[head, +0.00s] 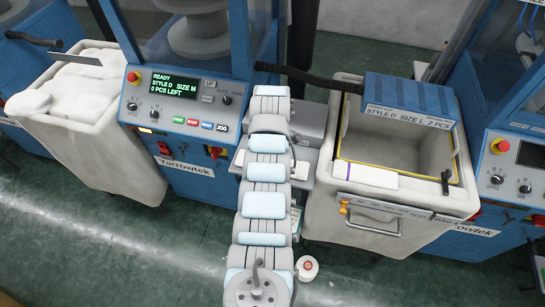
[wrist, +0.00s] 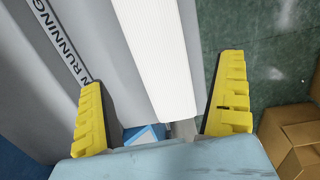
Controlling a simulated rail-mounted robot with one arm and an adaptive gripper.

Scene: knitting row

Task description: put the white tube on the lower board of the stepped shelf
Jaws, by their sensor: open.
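In the wrist view my gripper (wrist: 165,112) is open, its two yellow fingers wide apart. A white, finely ribbed tube (wrist: 160,55) runs from the top edge to between the fingers, nearer the right one. I see no finger closed on it. In the head view a white piece with a purple stripe (head: 367,176) lies along the front of the right bin; I cannot tell for sure whether it is the same tube. Grey boards of what looks like the stepped shelf (head: 310,117) show behind my arm, which hides much of them. I cannot make out my fingers in the head view.
The right bin (head: 455,203) is open, with a blue sign block (head: 410,102) over it. A left bin (head: 92,135) holds white goods. A blue machine panel (head: 183,108) stands left of my arm. Cardboard boxes (wrist: 292,140) stand on the green floor at right in the wrist view.

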